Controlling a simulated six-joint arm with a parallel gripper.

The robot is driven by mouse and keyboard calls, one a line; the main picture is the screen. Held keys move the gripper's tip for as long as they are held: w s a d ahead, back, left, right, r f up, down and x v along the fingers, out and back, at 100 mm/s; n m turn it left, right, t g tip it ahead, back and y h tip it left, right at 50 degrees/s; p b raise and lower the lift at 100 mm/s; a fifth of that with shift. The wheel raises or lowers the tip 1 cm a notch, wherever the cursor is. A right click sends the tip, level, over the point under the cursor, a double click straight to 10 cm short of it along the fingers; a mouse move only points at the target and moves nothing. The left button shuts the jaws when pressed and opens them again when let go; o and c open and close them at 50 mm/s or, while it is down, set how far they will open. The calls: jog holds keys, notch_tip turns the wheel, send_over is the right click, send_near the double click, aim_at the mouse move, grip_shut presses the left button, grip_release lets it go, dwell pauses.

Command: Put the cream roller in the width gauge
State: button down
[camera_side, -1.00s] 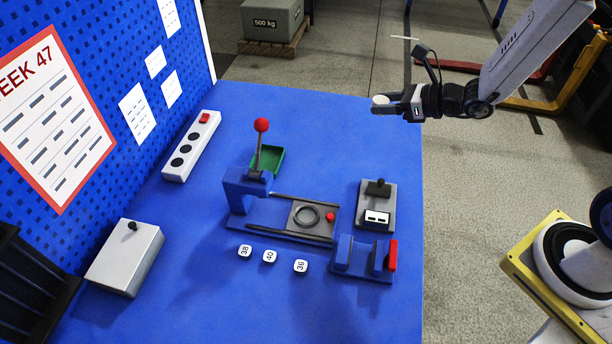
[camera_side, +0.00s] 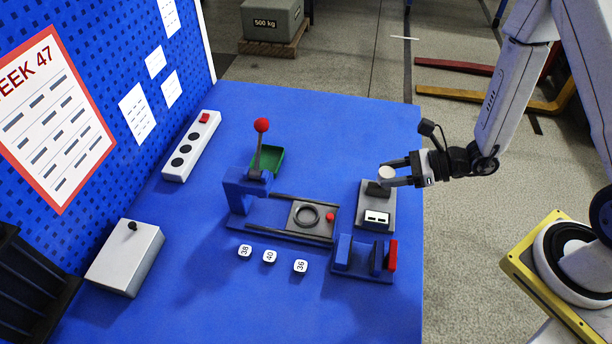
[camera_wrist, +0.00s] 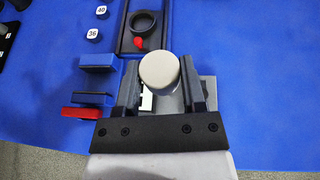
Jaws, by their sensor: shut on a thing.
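The cream roller (camera_side: 387,172) is a short, pale cylinder. My gripper (camera_side: 386,175) is shut on it and holds it in the air, over the back of a grey device. In the wrist view the roller (camera_wrist: 159,69) sits upright between the two fingers, its round top showing. The blue fixture with upright jaws and a red end plate, which looks like the width gauge (camera_side: 362,272), stands at the table's front right. In the wrist view its jaws (camera_wrist: 97,62) show to the left of my gripper. The space between the jaws looks empty.
The grey device (camera_side: 377,218) with a black knob and white display lies below my gripper. Left of it is a lever press (camera_side: 247,188) with a ring plate (camera_side: 306,216). Number tags (camera_side: 270,256), a green tray (camera_side: 268,160), a power strip (camera_side: 192,145) and a silver box (camera_side: 125,257) lie further left.

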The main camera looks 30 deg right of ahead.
send_over(381, 211)
jog(key=shift+w+d+f, duration=0.1)
jog(key=shift+w+f, duration=0.05)
jog(key=shift+f, duration=0.95)
jog(key=shift+w+d+f, duration=0.1)
jog(key=shift+w+f, duration=0.05)
jog(key=shift+f, duration=0.95)
jog(key=shift+f, duration=0.1)
jog(key=shift+f, duration=1.7)
jog(key=shift+f, duration=0.6)
jog(key=shift+c, duration=0.9)
grip_release()
jog(key=shift+s+f, duration=0.1)
jog(key=shift+s, duration=0.05)
jog(key=shift+a, duration=0.1)
jog(key=shift+s, duration=0.1)
